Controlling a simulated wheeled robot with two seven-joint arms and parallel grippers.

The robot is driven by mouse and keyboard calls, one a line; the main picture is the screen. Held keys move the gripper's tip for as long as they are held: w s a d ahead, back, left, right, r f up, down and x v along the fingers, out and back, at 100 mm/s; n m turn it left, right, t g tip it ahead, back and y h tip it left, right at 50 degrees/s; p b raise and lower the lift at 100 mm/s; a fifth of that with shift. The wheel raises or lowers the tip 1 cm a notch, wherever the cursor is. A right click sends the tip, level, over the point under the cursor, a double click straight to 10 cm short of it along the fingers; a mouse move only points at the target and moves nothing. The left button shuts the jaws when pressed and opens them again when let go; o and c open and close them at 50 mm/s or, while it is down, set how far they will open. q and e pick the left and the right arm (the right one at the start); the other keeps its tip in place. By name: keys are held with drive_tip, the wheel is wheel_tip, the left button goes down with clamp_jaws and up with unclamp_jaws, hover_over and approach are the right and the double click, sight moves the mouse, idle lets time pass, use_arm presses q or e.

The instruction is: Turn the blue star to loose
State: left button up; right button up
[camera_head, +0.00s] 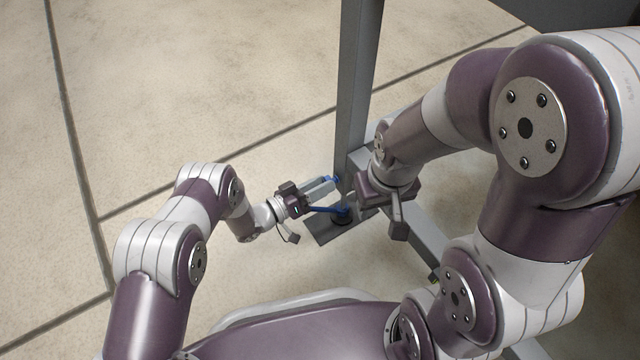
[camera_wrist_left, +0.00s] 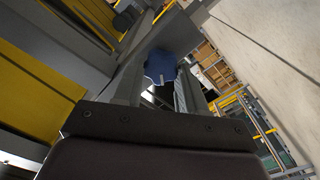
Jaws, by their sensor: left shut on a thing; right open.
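In the left wrist view the blue star (camera_wrist_left: 160,66) sits at the far end between the two fingers. My left gripper (camera_head: 326,184) reaches it from the left and is shut on it. The left fingers partly hide the star in the head view. My right gripper (camera_head: 400,215) is to the right of the post, apart from the star. Its fingers are only partly visible.
A grey beam (camera_head: 428,246) runs along the floor to the lower right. The tiled floor (camera_head: 200,80) on the left is clear.

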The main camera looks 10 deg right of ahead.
use_arm(q)
drive_tip(key=n, duration=2.3)
drive_tip(key=shift+f+n, duration=0.3)
drive_tip(key=shift+f, duration=0.1)
drive_tip(key=o, duration=1.1)
drive_tip(key=shift+c, duration=0.2)
